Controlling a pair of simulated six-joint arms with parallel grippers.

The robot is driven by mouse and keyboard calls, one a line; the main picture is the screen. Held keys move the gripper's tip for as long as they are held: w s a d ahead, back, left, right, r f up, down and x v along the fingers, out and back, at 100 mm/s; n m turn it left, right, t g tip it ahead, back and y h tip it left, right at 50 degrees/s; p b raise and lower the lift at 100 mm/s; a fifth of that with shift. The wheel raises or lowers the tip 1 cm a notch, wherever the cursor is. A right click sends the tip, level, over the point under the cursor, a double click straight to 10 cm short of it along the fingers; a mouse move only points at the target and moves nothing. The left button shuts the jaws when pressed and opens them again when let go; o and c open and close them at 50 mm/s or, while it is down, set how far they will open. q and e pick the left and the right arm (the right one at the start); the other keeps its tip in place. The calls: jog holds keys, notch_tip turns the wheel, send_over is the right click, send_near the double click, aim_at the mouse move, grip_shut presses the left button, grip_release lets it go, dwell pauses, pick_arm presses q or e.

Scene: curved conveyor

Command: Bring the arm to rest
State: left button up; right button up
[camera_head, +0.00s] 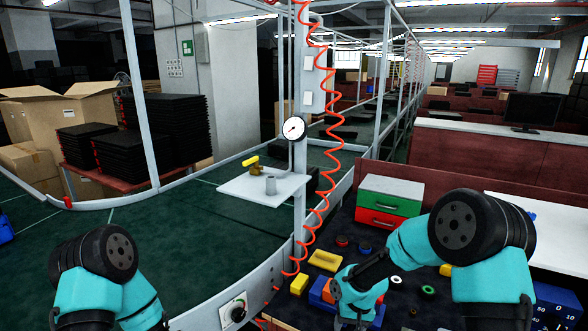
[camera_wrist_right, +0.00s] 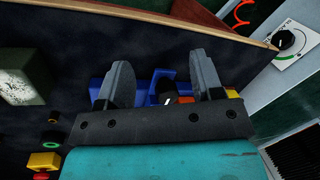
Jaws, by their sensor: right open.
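My right arm (camera_head: 470,228) reaches in from the right in the head view, bent down toward the dark worktable (camera_head: 440,311). Its gripper is low over the table and mostly hidden in that view. In the right wrist view the right gripper (camera_wrist_right: 160,62) is open, with its two grey fingers well apart. A blue object (camera_wrist_right: 154,84) with a small black and orange piece by it shows beyond and between the fingers; I cannot tell if they touch it. My left arm (camera_head: 103,262) is at the lower left, and its gripper is outside the picture.
A green-and-red drawer unit (camera_head: 390,208) stands at the table's back. Yellow blocks (camera_head: 325,260) and small coloured rings (camera_head: 428,291) lie around the right arm. A post with a gauge (camera_head: 293,129) and a red coiled hose stands beside the green conveyor (camera_head: 160,240).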

jog(key=s+d+f, duration=0.3)
jog(key=s+f, duration=0.4)
jog(key=s, duration=0.4)
jog(key=s+d+f+m+t+y, duration=0.1)
jog(key=s+d+f, duration=0.2)
jog(key=s+f, duration=0.5)
jog(key=s, duration=0.3)
jog(key=shift+s+d, duration=0.15)
